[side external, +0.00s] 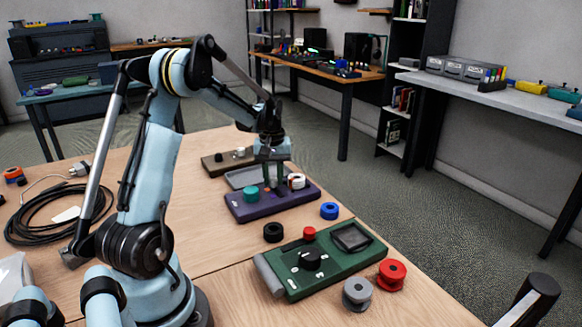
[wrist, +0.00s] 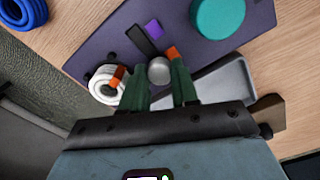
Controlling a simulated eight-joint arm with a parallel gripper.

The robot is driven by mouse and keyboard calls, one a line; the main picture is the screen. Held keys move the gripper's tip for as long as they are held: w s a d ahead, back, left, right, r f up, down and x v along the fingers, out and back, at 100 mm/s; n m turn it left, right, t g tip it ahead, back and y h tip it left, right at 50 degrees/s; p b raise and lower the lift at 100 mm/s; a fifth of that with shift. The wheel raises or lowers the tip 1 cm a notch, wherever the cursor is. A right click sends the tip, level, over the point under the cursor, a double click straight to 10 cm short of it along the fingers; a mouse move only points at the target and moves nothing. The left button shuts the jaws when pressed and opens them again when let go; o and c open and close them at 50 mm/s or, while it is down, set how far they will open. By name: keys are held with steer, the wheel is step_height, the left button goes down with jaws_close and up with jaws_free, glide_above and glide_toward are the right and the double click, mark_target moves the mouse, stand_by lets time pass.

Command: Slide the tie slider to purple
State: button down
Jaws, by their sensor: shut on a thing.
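The purple board (side external: 283,203) lies on the wooden table under my gripper (side external: 274,185). In the wrist view the board (wrist: 88,45) carries a round silver slider knob (wrist: 159,71) near a dark slot (wrist: 142,41). A small purple patch (wrist: 153,28) sits beside the slot, beyond the knob. My gripper (wrist: 147,66) has green fingers with orange tips, and they are shut on the knob, one on each side. In the side view the fingers mostly hide the knob.
A teal round piece (wrist: 218,17) and a white cable roll (wrist: 107,84) flank my gripper on the board. A grey tray (wrist: 222,88) lies beside it. A blue ring (side external: 329,210), black ring (side external: 273,232) and green panel (side external: 325,270) lie nearer the camera.

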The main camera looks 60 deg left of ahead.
mark_target(280, 195)
steer(key=shift+d, duration=2.1)
steer(key=c, duration=0.8)
jaws_free()
steer(key=shift+c, duration=0.2)
steer(key=shift+a, duration=0.1)
step_height(280, 195, up, 12)
steer(key=s+d+f+m+t, duration=0.1)
steer(key=s+d+m+t, duration=0.2)
steer(key=d, duration=0.9)
steer(key=s+d+f+m+t, duration=0.1)
steer(key=s+d+m+t, duration=0.2)
steer(key=d+m, duration=0.6)
steer(key=d+t, duration=0.1)
steer(key=d, duration=0.2)
steer(key=shift+d+f+m, duration=0.15)
steer(key=shift+d+m, duration=0.25)
